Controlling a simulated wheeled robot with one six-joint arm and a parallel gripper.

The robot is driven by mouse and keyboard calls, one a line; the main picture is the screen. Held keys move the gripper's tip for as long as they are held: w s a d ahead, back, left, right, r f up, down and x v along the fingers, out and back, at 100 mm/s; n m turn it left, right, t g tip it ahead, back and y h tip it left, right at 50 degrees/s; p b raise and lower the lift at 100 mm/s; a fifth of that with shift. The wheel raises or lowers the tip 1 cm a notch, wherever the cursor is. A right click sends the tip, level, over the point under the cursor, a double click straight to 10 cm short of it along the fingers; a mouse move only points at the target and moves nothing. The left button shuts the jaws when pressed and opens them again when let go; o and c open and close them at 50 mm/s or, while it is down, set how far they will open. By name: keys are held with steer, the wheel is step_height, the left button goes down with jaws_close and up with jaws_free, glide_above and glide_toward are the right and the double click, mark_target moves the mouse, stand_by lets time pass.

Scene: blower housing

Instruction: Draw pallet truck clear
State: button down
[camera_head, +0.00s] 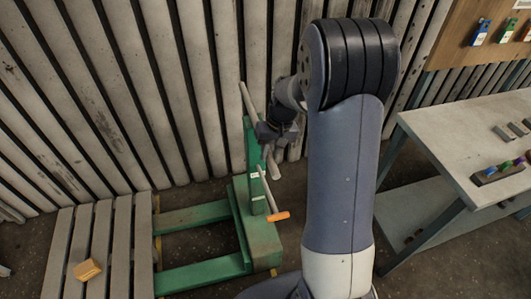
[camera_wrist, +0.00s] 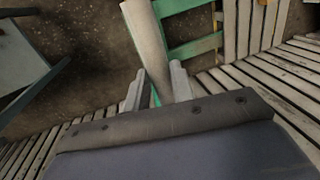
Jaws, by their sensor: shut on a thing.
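The green pallet truck (camera_head: 262,236) stands on the floor left of my arm, its forks pointing left toward a slatted pallet (camera_head: 143,240). The forks reach the pallet's right edge; I cannot tell how far they go under it. A pale grey handle bar (camera_head: 249,100) slants beside the green mast. My gripper (camera_head: 277,133) is at this bar, and the arm partly hides the contact. In the wrist view the bar (camera_wrist: 147,40) runs down between the two fingers (camera_wrist: 157,88), which are shut on it. The green frame (camera_wrist: 195,47) lies beyond.
An orange-tipped lever (camera_head: 279,216) sticks out from the truck. A slatted wall (camera_head: 120,90) stands close behind. A workbench (camera_head: 460,150) with small parts is at right. Some floor (camera_head: 290,190) shows between truck and bench.

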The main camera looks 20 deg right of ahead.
steer(key=d, duration=1.2)
steer(key=shift+b, duration=0.35)
steer(key=c, duration=1.2)
jaws_free()
steer(key=shift+c, duration=0.2)
steer(key=b+v, duration=0.1)
steer(key=v, duration=1)
steer(key=shift+a+f, duration=0.15)
steer(key=shift+f, duration=0.05)
